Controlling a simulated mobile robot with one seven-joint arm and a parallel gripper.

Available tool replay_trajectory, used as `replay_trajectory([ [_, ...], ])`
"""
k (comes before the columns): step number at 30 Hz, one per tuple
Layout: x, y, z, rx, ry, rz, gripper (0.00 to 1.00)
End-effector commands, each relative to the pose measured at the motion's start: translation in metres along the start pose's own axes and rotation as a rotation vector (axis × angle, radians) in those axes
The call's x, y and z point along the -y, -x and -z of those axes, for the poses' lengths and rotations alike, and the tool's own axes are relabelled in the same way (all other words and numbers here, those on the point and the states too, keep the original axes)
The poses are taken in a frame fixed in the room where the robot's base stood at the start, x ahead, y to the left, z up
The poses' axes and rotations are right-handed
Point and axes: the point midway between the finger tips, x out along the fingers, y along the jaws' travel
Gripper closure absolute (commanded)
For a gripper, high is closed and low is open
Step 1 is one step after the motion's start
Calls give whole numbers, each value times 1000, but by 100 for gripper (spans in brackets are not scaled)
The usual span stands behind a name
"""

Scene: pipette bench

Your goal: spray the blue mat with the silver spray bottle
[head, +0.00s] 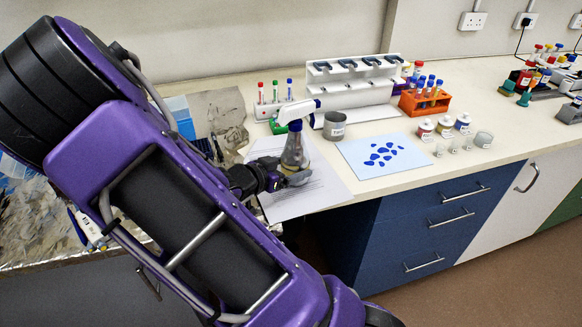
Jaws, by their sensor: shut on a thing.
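My gripper (290,178) is shut around the lower part of the spray bottle (294,150). The bottle has a greyish, see-through body and a white and blue trigger head. It looks roughly upright, over or on a white printed sheet; I cannot tell whether its base touches. The fingers hide part of its lower body. The light blue mat (357,166) lies flat on the bench to the right of the bottle, apart from it. Several dark blue patches show near the middle of the mat.
A grey can (334,126) stands behind, between bottle and mat. A white pipette rack (350,90) and an orange tube rack (424,104) stand behind the mat. Several small jars (426,130) stand at its right. The bench's front edge is close to the paper sheet (310,197).

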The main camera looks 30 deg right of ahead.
Motion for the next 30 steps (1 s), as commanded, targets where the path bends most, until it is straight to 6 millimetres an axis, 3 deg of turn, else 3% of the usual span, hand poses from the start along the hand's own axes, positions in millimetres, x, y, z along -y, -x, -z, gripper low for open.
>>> replay_trajectory([
  [14,0,-2,-4,-3,-1,0,100],
  [15,0,-2,-4,-3,-1,0,10],
  [17,0,-2,-4,-2,-1,0,0],
  [26,0,1,-5,2,0,1,0],
  [30,1,18,-4,2,1,4,0],
])
